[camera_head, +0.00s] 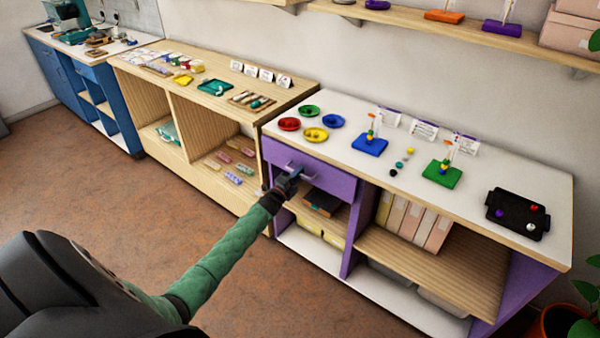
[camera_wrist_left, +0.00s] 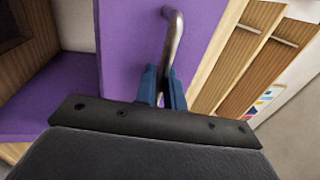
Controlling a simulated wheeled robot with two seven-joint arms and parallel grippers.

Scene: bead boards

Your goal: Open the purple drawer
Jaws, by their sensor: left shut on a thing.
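The purple drawer (camera_head: 310,170) is at the upper left of the white-topped purple cabinet. Its front looks flush or nearly flush with the cabinet in the head view. My left gripper (camera_head: 288,181) is at the drawer front, shut on the metal bar handle (camera_head: 301,174). In the left wrist view, the blue fingers of my left gripper (camera_wrist_left: 164,88) close around the handle (camera_wrist_left: 174,40), with the purple drawer front (camera_wrist_left: 130,40) behind it. The fingers hide part of the handle. My right gripper is in neither view.
Below the drawer is an open shelf with a dark box (camera_head: 321,202). Colored dishes (camera_head: 316,134), bead boards (camera_head: 369,145) and a black tray (camera_head: 517,214) stand on the white top (camera_head: 480,180). A wooden shelf unit (camera_head: 180,110) adjoins on the left. The brown floor in front is clear.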

